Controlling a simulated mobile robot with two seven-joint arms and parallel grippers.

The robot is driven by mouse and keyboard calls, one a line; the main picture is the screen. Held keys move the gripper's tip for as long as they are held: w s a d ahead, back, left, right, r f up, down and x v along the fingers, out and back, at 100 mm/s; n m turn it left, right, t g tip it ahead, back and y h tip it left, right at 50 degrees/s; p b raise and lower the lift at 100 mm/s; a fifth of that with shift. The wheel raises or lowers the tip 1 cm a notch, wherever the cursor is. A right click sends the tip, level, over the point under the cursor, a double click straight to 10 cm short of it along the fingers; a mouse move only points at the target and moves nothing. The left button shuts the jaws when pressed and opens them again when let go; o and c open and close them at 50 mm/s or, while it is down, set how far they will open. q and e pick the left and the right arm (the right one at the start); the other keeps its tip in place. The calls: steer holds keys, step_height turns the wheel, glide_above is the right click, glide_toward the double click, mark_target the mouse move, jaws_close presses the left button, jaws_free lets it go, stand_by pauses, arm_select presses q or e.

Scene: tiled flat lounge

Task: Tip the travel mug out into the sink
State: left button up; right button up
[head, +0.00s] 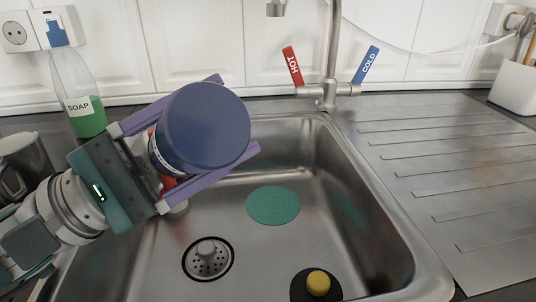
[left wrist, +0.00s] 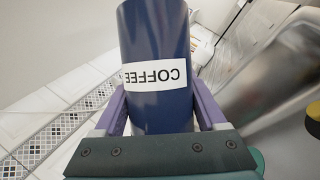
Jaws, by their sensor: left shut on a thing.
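The dark blue travel mug (head: 205,128) is held over the left part of the steel sink (head: 360,215). It is tilted, with one round, plain end facing me; I cannot tell whether that is lid or base. My left gripper (head: 239,113) has its purple fingers shut on the mug's sides. In the left wrist view the mug (left wrist: 155,40) carries a white COFFEE label (left wrist: 157,75) that reads upside down. No liquid shows. The drain (head: 208,260) is in the sink floor, below the mug in the picture. My right gripper is not in view.
A teal disc (head: 273,205) and a black plug with a yellow knob (head: 318,283) lie in the sink. The tap (head: 331,60) stands behind, with red and blue levers. A soap bottle (head: 85,110) and metal cup (head: 22,165) are left. The drainboard (head: 455,170) is bare.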

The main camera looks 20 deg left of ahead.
arm_select(q)
steer(key=m, duration=0.1)
steer(key=m+g, duration=0.1)
steer(key=d+m, duration=0.1)
steer(key=shift+s+f+h, duration=0.3)
steer(key=shift+f, duration=0.05)
steer(key=s+d+f+m+g+y+p, duration=0.1)
steer(key=d+f+m+g+y+p, duration=0.1)
steer(key=m, duration=0.8)
steer(key=s+d+f+m+g+y+p, duration=0.2)
steer(key=d+m+y+p, duration=0.1)
steer(key=m, duration=0.7)
steer(key=shift+s+d+y, duration=0.25)
steer(key=shift+d+y, duration=0.3)
steer(key=shift+y, duration=0.55)
